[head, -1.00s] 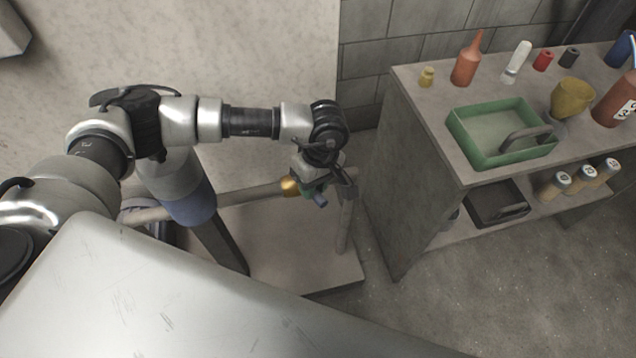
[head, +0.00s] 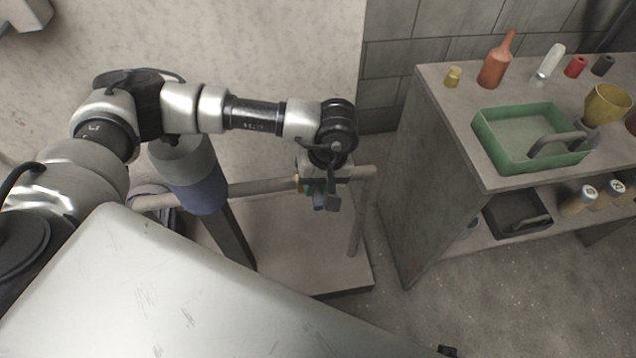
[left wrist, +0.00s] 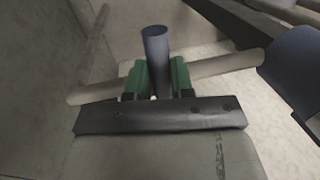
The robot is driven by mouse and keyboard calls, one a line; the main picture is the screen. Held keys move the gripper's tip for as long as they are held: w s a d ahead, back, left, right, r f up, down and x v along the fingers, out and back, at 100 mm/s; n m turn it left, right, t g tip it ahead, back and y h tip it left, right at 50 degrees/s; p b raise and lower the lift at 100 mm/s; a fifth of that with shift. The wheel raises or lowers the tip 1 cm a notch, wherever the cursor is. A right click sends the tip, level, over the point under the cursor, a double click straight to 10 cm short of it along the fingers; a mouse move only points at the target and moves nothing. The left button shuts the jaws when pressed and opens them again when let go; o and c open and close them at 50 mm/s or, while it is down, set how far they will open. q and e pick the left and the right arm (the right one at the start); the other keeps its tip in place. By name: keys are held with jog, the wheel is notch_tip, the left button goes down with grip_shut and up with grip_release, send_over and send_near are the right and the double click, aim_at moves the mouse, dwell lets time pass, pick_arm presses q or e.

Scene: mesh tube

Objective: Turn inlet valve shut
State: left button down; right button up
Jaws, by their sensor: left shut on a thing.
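The inlet valve's blue handle (head: 319,202) shows below my left gripper (head: 322,188) in the head view, at the right part of a beige pipe (head: 258,187). A brass fitting (head: 298,182) shows just left of the gripper. In the left wrist view, the green-padded fingers of the left gripper (left wrist: 160,80) are shut on the blue handle (left wrist: 156,50), one on each side. The handle appears to point across the pipe (left wrist: 225,64). The valve body is mostly hidden by the gripper. My right gripper is not in view.
A blue-grey cylinder (head: 200,190) stands on the pipe's left. A pale base (head: 300,250) lies below the pipe. To the right, a grey shelf bench (head: 425,150) holds a green tray (head: 500,160), bottles and a yellow funnel (head: 606,103). Open floor lies in front of the bench.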

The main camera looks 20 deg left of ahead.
pick_arm(q)
jog(key=c, duration=1)
grip_release()
jog(key=shift+o, duration=0.2)
jog(key=shift+r, duration=0.35)
notch_tip(320, 180, up, 10)
jog(key=w+d, duration=0.1)
jog(key=shift+d+p, duration=0.35)
jog(key=shift+p, duration=0.05)
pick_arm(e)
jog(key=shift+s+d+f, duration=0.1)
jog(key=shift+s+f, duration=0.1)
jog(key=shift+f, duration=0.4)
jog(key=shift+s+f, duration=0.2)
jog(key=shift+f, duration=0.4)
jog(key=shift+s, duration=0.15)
